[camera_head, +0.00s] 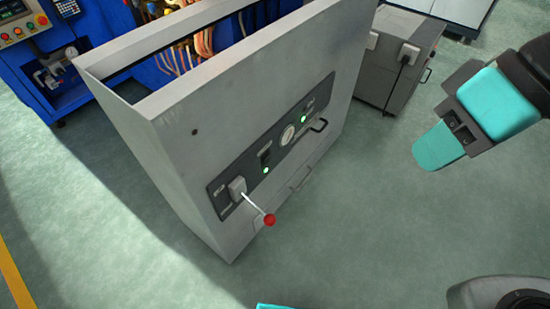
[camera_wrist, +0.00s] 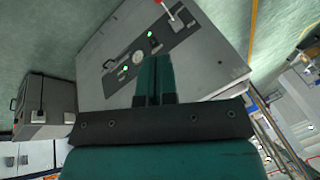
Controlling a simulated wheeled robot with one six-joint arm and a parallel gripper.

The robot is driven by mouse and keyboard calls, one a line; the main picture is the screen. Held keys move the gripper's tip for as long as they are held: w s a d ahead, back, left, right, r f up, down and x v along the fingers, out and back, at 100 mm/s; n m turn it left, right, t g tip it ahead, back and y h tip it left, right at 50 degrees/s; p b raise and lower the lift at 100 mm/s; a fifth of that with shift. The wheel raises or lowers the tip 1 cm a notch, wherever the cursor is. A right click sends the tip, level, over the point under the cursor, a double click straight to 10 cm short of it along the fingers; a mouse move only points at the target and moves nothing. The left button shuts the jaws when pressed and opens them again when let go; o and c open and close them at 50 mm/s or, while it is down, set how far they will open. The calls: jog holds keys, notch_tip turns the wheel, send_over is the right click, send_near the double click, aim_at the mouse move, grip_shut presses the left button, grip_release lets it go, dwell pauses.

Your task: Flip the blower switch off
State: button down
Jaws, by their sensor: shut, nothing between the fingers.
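A grey cabinet (camera_head: 225,125) carries a dark control panel (camera_head: 219,200) on its front. On the panel are a black switch (camera_head: 265,157) with a lit green lamp (camera_head: 265,170), a round gauge (camera_head: 287,135) and a second green lamp (camera_head: 303,119). A lever with a red ball (camera_head: 269,220) sticks out at the panel's near end. The labels are too small to read. In the wrist view the panel (camera_wrist: 171,52) lies beyond my gripper (camera_wrist: 153,62), whose teal fingers are together and empty. In the head view my gripper (camera_head: 438,150) is right of the cabinet, apart from the panel.
A smaller grey cabinet (camera_head: 395,65) stands behind at the right. A blue machine (camera_head: 100,70) with a button panel (camera_head: 20,30) is at the back left. Green floor between my gripper and the panel is clear.

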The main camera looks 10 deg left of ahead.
jog(key=w+a+f+m+t+y+b, duration=0.1)
jog(key=w+a+f+m+b, duration=0.2)
jog(key=f, duration=0.7)
jog(key=w+a+f+m+t+y+b, duration=0.2)
jog(key=w+f+m+b, duration=0.3)
jog(key=w+f, duration=0.3)
jog(key=w+a+f+m+t+y+b, duration=0.1)
jog(key=w+a+f+m+b, duration=0.4)
jog(key=f, duration=0.7)
jog(key=shift+w+t, duration=0.45)
jog(key=shift+t, duration=0.05)
jog(key=shift+a, duration=0.1)
